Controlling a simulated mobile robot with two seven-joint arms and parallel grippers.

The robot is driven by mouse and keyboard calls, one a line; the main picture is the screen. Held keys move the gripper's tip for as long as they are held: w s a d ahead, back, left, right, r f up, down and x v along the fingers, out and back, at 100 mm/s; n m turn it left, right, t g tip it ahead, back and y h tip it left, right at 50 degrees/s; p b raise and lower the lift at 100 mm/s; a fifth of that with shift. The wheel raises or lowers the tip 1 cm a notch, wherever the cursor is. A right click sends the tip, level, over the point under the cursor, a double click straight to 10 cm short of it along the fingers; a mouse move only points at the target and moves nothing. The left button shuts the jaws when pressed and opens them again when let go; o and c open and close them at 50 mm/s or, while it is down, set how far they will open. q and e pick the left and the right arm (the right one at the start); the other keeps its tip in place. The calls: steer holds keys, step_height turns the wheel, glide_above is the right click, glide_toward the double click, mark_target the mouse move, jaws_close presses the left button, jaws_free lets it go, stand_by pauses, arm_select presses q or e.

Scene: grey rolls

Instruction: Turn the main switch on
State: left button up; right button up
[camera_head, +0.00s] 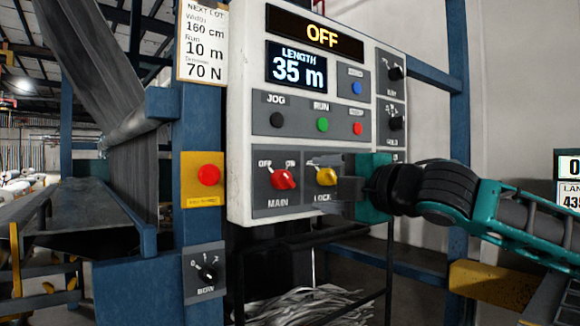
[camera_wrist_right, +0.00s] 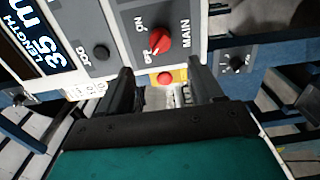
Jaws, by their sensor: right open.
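The main switch (camera_head: 284,179) is a red rotary knob above the label MAIN, with OFF to its left and ON to its right. It appears turned toward OFF, and the top display (camera_head: 322,36) reads OFF. In the right wrist view the red knob (camera_wrist_right: 155,41) lies beyond the fingertips. My right gripper (camera_head: 338,188) is in front of the panel, right of the main switch, partly covering the yellow lock knob (camera_head: 327,177). In the wrist view its two fingers (camera_wrist_right: 163,84) are apart with nothing held between them. My left gripper is not in view.
A red button on a yellow plate (camera_head: 208,175) and a rotary switch (camera_head: 208,272) are on the blue post to the left. The jog, run and red buttons (camera_head: 357,128) sit above the main switch. Black knobs (camera_head: 396,72) line the panel's right side.

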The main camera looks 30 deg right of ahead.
mark_target(289, 180)
steer(key=w+p, duration=0.2)
steer(key=w, duration=0.1)
steer(key=w+p, duration=0.4)
steer(key=w, duration=0.1)
steer(key=shift+w+a, duration=0.35)
steer(key=shift+a, duration=0.05)
steer(key=shift+w+p, duration=0.3)
steer(key=shift+w, duration=0.35)
steer(key=c, duration=0.8)
steer(key=shift+c, duration=1.3)
